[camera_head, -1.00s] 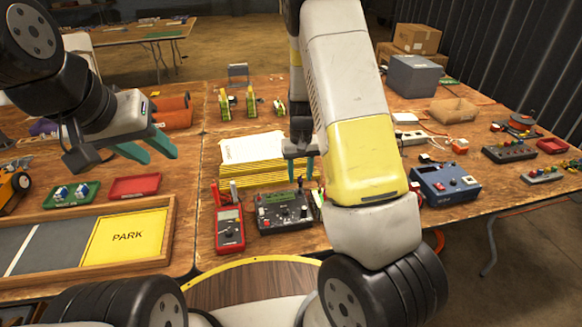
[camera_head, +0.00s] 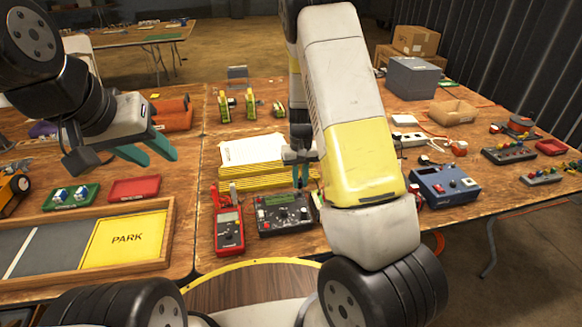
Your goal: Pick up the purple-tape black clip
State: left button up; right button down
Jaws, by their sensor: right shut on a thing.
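My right gripper (camera_head: 301,176) points down above the back edge of a black meter box (camera_head: 284,226) with a green display. Its teal fingers are close together on something small. What they hold is too small to make out, and I cannot pick out purple tape or a black clip. My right arm hides part of the table behind and to the right of the box. My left gripper (camera_head: 160,153) is open and empty, held over the left table.
A red multimeter (camera_head: 229,231) lies left of the box, with red and grey upright pieces (camera_head: 222,195) behind it. A yellow-edged stack (camera_head: 250,174) lies behind. A blue power unit (camera_head: 444,184) stands at right. A framed PARK board (camera_head: 128,236) fills the left front.

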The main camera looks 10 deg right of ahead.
jog(key=shift+r, duration=0.7)
notch_tip(320, 180, up, 2)
jog(key=shift+s+a+r, duration=0.1)
jog(key=shift+s, duration=0.05)
jog(key=s+a+r, duration=0.1)
jog(key=s+a, duration=0.6)
jog(key=s, duration=0.7)
jog(key=shift+a, duration=0.15)
jog(key=shift+r, duration=0.15)
jog(key=w+d+r, duration=0.1)
jog(key=w+d, duration=1.3)
jog(key=shift+r, duration=0.15)
jog(key=shift+d, duration=0.1)
